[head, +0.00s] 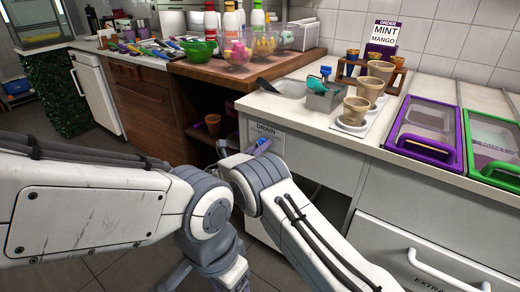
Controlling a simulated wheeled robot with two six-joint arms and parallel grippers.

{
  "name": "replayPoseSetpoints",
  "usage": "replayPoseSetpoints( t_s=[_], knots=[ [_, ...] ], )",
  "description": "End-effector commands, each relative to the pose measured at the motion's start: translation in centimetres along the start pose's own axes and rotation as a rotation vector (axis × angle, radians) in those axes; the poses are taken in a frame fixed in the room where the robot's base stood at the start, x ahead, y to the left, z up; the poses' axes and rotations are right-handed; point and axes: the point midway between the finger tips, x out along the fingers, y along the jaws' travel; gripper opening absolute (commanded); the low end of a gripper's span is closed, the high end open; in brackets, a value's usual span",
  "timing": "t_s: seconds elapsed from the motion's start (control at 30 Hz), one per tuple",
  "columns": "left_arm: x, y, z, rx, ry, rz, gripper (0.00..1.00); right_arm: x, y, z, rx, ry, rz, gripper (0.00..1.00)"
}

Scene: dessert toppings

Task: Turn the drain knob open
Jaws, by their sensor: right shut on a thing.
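The drain knob (262,144) is a small blue piece on the white counter front, just under the DRAIN label (267,131). My right gripper (252,151) is at the knob and shut on it. My right arm's grey joint stands in front and hides most of the fingers and the knob's lower part. How far the knob is turned cannot be told. My left arm comes in from the left and bends down past the bottom edge; its gripper does not show.
Purple-framed (423,150) and green-framed (490,166) lids lie at right. An open shelf with a brown cup (213,121) is left of the knob.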

Motion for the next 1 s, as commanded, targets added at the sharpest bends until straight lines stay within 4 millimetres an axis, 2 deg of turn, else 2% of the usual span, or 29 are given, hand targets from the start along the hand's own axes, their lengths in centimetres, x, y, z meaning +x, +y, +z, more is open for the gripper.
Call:
replayPoseSetpoints(
  t_s=[0.67,1.0],
  knots=[
    [4.9,-0.4,0.3,0.000,0.000,0.000,0.68,-0.3,0.4,-0.3,0.640,-0.001,0.005,0.02],
    [7.9,-0.6,0.4,0.000,0.000,0.000,0.68,-0.4,0.4,-0.4,0.960,0.000,0.005,0.02]
  ],
)
